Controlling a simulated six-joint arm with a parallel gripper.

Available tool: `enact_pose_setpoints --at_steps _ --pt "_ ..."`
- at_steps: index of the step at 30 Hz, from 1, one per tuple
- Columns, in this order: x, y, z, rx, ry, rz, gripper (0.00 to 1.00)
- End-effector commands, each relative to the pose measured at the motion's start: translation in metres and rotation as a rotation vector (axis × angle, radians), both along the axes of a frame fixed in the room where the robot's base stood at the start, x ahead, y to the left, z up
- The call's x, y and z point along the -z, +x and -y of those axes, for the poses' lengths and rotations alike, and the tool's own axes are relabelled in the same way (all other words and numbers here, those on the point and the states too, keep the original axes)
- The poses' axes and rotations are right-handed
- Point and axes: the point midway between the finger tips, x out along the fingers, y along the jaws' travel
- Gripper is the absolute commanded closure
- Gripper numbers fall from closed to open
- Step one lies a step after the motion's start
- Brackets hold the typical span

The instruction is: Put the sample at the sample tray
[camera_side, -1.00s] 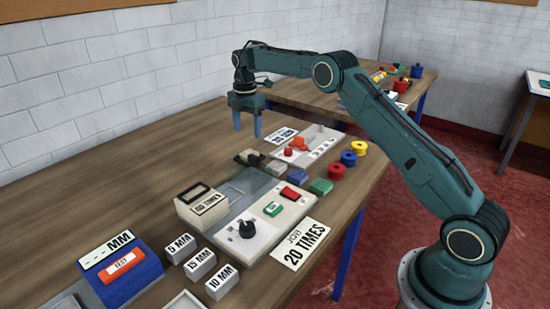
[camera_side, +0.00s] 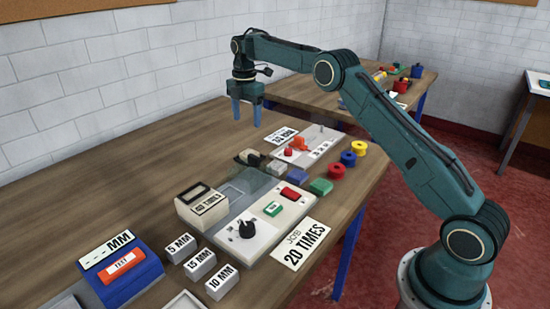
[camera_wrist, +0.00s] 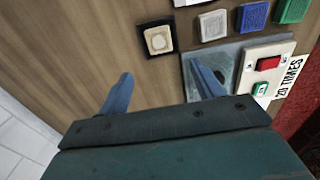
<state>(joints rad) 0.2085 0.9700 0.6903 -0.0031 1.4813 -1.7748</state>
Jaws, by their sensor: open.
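My gripper (camera_side: 247,116) is open and empty, in the air above the far part of the wooden table. In the wrist view its two blue fingers (camera_wrist: 163,85) stand wide apart, with bare wood between them. A small dark block with a pale square centre (camera_wrist: 158,40) lies beyond the fingers; in the side view it (camera_side: 248,156) is below and apart from the gripper. Grey (camera_side: 277,167), blue (camera_side: 298,176) and green (camera_side: 321,186) blocks stand in a row beside it. I cannot tell which piece is the sample. A pale tray edge (camera_side: 186,301) is cut off at the bottom; I cannot tell if it is the sample tray.
A machine with a dark knob and red and green buttons (camera_side: 262,236) stands mid-table, with a counter box (camera_side: 201,206) beside it. Behind are a white board (camera_side: 318,147) and red, yellow and blue spools (camera_side: 348,159). A blue tester (camera_side: 121,270) and millimetre blocks stand in front. Bare wood lies along the wall.

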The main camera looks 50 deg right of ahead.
Motion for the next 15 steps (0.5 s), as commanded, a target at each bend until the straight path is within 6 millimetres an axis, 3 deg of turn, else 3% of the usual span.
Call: enact_pose_setpoints --at_steps 8,15 --pt "-0.024 -0.009 -0.008 0.063 -0.004 0.023 0.34" --pt "-0.071 -0.037 -0.026 0.216 -0.005 0.073 0.34"
